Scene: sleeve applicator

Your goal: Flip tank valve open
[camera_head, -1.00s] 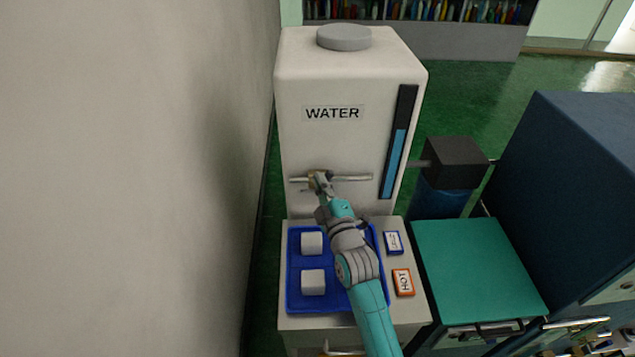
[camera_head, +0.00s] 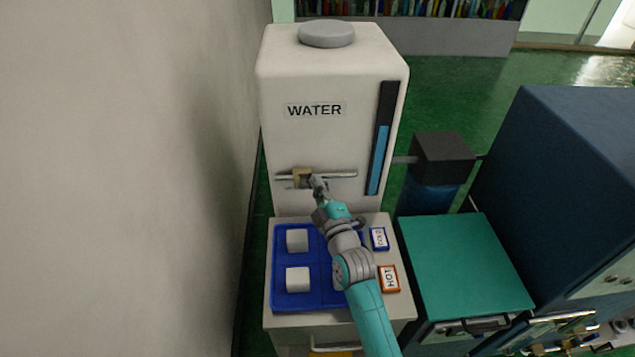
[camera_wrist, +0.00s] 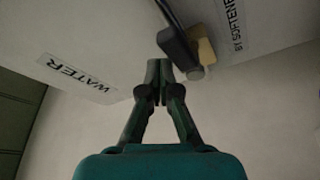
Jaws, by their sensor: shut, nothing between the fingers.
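The white tank (camera_head: 330,145) labelled WATER stands behind the tray. Its valve has a brass body (camera_head: 302,178) on a thin horizontal grey bar (camera_head: 340,174) low on the tank's front. My gripper (camera_head: 317,184) is shut and empty, just right of the brass body. In the wrist view, my gripper (camera_wrist: 160,75) has its fingertips together beside a dark bar-like part (camera_wrist: 178,48). The brass body (camera_wrist: 206,48) shows just right of that part. Fingers and dark part look very close; I cannot tell whether they touch.
A blue tray (camera_head: 276,262) with white blocks lies on the stand below the valve. A blue-marked tag (camera_head: 379,239) and an orange HOT tag (camera_head: 389,279) lie right of it. A teal-topped unit (camera_head: 465,265) stands to the right. A plain wall (camera_head: 110,180) closes off the left.

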